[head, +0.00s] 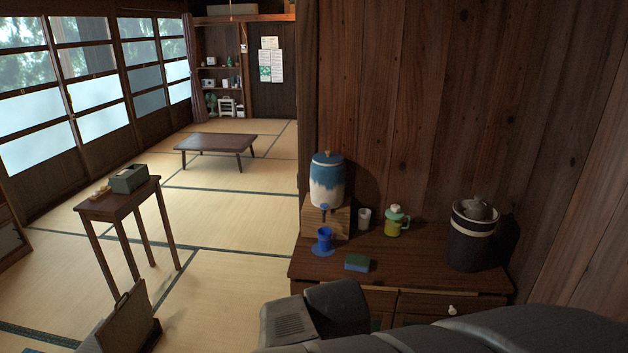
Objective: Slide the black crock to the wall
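The black crock (470,247) stands upright on the right end of the wooden cabinet top (420,278). It has a pale band near its rim and a dark lid with a knob. The plank wall (415,90) rises behind it, and another wall (590,220) runs along its right side. A dark shadow falls to the right of the crock. I cannot tell how wide the gaps to the walls are. Parts of my arm cross the bottom of the head view, in front of the cabinet. My gripper's fingers do not show.
Left of the crock are a green-and-yellow jug (396,223), a white cup (364,219), a blue-and-green sponge (357,262), a blue mug (323,241) and a blue-white dispenser (327,182) on a wooden stand. Bare cabinet top lies between jug and crock. Tatami floor (235,215) is open at left.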

